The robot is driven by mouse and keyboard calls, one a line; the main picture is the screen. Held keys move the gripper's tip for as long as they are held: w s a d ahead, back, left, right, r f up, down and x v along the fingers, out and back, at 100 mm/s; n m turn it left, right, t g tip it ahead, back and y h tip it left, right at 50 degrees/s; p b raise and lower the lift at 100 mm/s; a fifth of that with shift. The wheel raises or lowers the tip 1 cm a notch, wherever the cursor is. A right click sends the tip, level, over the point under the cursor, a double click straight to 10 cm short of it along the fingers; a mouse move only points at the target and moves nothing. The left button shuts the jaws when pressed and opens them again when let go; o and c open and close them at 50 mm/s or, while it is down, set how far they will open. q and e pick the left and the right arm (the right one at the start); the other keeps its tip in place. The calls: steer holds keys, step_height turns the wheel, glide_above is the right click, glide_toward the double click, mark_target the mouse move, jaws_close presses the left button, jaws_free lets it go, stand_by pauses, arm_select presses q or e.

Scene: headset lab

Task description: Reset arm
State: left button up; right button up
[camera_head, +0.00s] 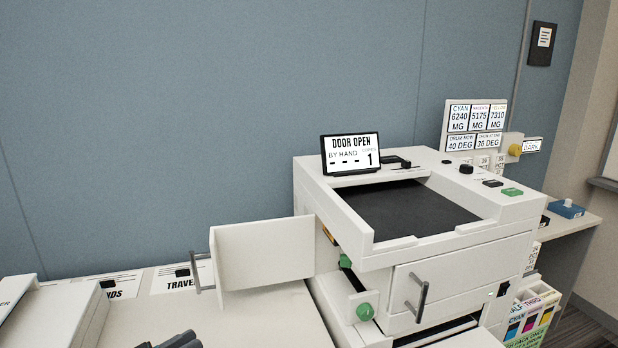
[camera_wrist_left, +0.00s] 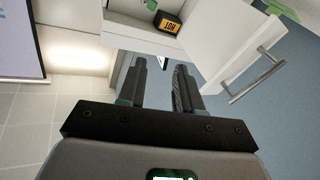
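My left gripper (camera_head: 177,341) shows only as a dark tip at the bottom edge of the head view, below the open door. In the left wrist view its two fingers (camera_wrist_left: 160,82) stand apart with nothing seen between them. The white printer (camera_head: 440,235) stands right of it. Its side door (camera_head: 265,252) hangs open to the left, with a grey handle (camera_head: 198,272); the door also shows in the wrist view (camera_wrist_left: 225,45), beyond and right of the fingers. The printer's screen (camera_head: 351,153) reads "DOOR OPEN BY HAND". My right gripper is not in view.
Green knobs (camera_head: 364,312) show in the printer's opening. An orange "HOT" label (camera_wrist_left: 169,23) shows there in the wrist view. A white box (camera_head: 52,312) stands at the left. The white counter (camera_head: 235,315) is bare in front of the door. Colour cartridges (camera_head: 530,322) sit at the right.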

arm_select(q)
steer(key=d+f+n+y+p, duration=0.2)
steer(key=d+f+n, duration=0.3)
steer(key=d, duration=0.5)
steer(key=s+d+f+n+g+y+p, duration=0.1)
steer(key=s+d+f+n+g+y, duration=0.15)
steer(key=f, duration=0.25)
steer(key=s+d+f+n+g+y, duration=0.1)
steer(key=s+d+f+y, duration=0.1)
steer(key=s+d+f, duration=0.3)
steer(key=s+a+f+g+y, duration=0.1)
steer(key=s+f+g, duration=0.3)
steer(key=s, duration=0.6)
steer(key=s+a+f+g+y, duration=0.2)
steer(key=s+f+g, duration=0.3)
steer(key=s, duration=0.5)
steer(key=shift+s+f+y, duration=0.25)
steer(key=shift+f+y, duration=0.1)
steer(key=shift+f, duration=0.25)
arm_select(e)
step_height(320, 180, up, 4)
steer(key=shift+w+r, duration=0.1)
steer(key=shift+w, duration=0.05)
